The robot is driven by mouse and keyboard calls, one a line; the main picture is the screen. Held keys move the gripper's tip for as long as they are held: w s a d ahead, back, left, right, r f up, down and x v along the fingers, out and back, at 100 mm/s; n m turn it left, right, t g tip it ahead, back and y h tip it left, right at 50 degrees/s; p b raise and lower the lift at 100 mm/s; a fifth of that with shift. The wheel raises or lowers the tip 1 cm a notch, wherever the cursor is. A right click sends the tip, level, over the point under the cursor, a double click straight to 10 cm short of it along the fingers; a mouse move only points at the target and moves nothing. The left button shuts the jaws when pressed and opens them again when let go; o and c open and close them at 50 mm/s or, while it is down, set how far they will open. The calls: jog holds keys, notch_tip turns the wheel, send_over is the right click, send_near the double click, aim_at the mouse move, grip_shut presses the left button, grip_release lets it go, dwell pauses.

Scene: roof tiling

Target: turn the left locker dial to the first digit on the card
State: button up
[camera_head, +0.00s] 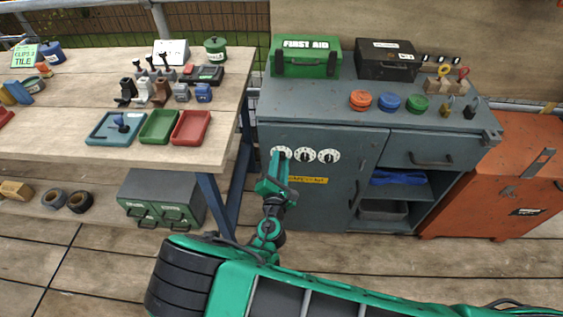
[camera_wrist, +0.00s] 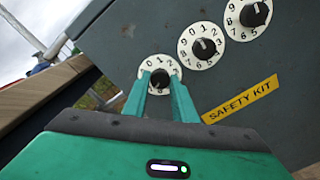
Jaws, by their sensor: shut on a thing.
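The left locker dial (camera_wrist: 160,74) is a white numbered disc with a black knob, lowest in the row of dials in the wrist view. It also shows on the grey locker's front in the head view (camera_head: 281,152). My gripper (camera_wrist: 160,82) is shut on the black knob, one green finger on each side. The middle dial (camera_wrist: 203,47) and right dial (camera_wrist: 250,15) are free. Some of the left dial's digits are hidden by the fingers, and its exact setting cannot be told. No card with digits can be read.
The grey locker (camera_head: 340,215) carries a yellow SAFETY KIT label (camera_wrist: 240,99) below the dials. A green first aid box (camera_head: 306,57) and a black case (camera_head: 386,60) stand on top. A wooden workbench (camera_head: 60,125) stands left and an orange cabinet (camera_head: 510,185) right.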

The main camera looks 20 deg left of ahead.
jog(key=shift+s+a+f, duration=0.15)
jog(key=shift+s+f, duration=0.05)
jog(key=shift+f, duration=0.05)
jog(key=o, duration=1)
jog(key=shift+o, duration=0.2)
jog(key=shift+w, duration=0.1)
jog(key=shift+r, duration=0.1)
jog(key=v, duration=1)
jog(key=shift+s, duration=0.35)
